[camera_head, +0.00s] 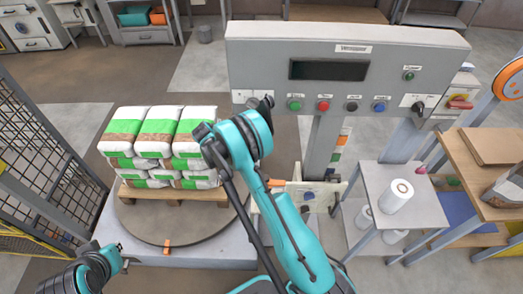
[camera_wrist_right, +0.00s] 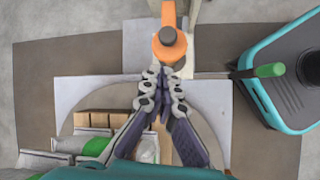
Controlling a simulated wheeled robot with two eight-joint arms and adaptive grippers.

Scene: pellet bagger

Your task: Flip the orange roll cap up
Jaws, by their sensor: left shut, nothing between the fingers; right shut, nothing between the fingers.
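The orange roll cap (camera_wrist_right: 170,45) is at the top middle of the right wrist view, with a rounded knob at its near end. In the head view, a small orange part (camera_head: 276,183) shows beside my right arm, most of it hidden; I cannot tell if it is the cap. My right gripper (camera_wrist_right: 163,80) is shut and empty, its fingertips just below the cap in the picture. I cannot tell whether they touch it. My right gripper is not made out in the head view. My left gripper (camera_head: 124,262) is shut and empty at the lower left.
Stacked green-and-white bags (camera_head: 160,130) stand on a pallet on the round turntable (camera_head: 150,232). A grey control panel (camera_head: 345,60) spans the upper right. A side table (camera_head: 425,205) holds a white roll (camera_head: 397,195). A mesh fence (camera_head: 45,150) stands at left.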

